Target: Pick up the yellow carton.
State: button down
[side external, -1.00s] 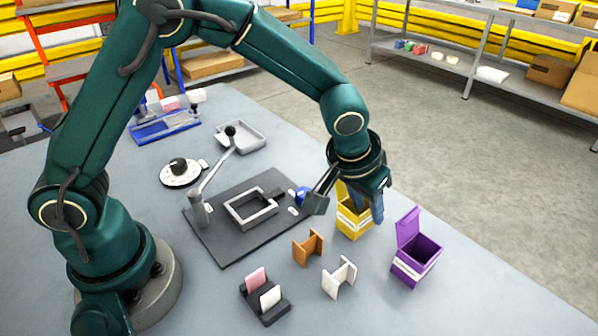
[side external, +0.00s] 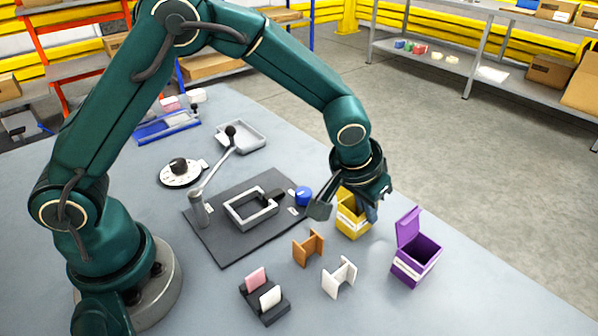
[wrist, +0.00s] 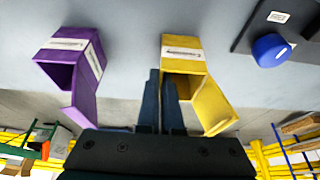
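The yellow carton (side external: 352,222) stands upright on the table with its lid open, partly hidden behind my gripper in the side view. In the wrist view the yellow carton (wrist: 183,52) shows a white label and an open mouth. My gripper (side external: 370,212) points down at the carton's right edge. In the wrist view its two fingers (wrist: 161,82) are close together with a narrow gap, and overlap the carton's left wall edge. I cannot tell whether they pinch that wall. The carton rests at table level.
An open purple carton (side external: 413,262) stands to the right. Orange (side external: 308,247) and white (side external: 339,277) folded pieces stand in front. A blue round knob (side external: 303,196) and a dark plate with a frame (side external: 228,246) lie to the left. The table's right edge is beyond the cartons.

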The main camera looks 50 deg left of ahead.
jog(key=shift+r, duration=0.55)
notch_tip(320, 180, up, 3)
jog(key=shift+f, duration=0.1)
jog(key=s+a+r, duration=0.2)
jog(key=a+r, duration=0.7)
jog(key=a, duration=0.4)
jog(key=s+a+r, duration=0.2)
jog(key=s, duration=0.7)
jog(key=w+d+f+m+h, duration=0.2)
jog(key=w+d+f+m, duration=0.15)
jog(key=w, duration=0.45)
jog(key=shift+m, duration=0.55)
jog(key=d+f, duration=0.2)
jog(key=d, duration=0.1)
jog(key=w+d+f, duration=0.1)
jog(key=d+f, duration=0.1)
jog(key=d, duration=0.2)
jog(key=w+d+f, duration=0.1)
jog(key=d+f, duration=0.2)
jog(key=d, duration=0.1)
jog(key=shift+d+f, duration=0.15)
jog(key=shift+d, duration=0.05)
jog(key=shift+w+f, duration=0.1)
jog(key=shift+f, duration=1.85)
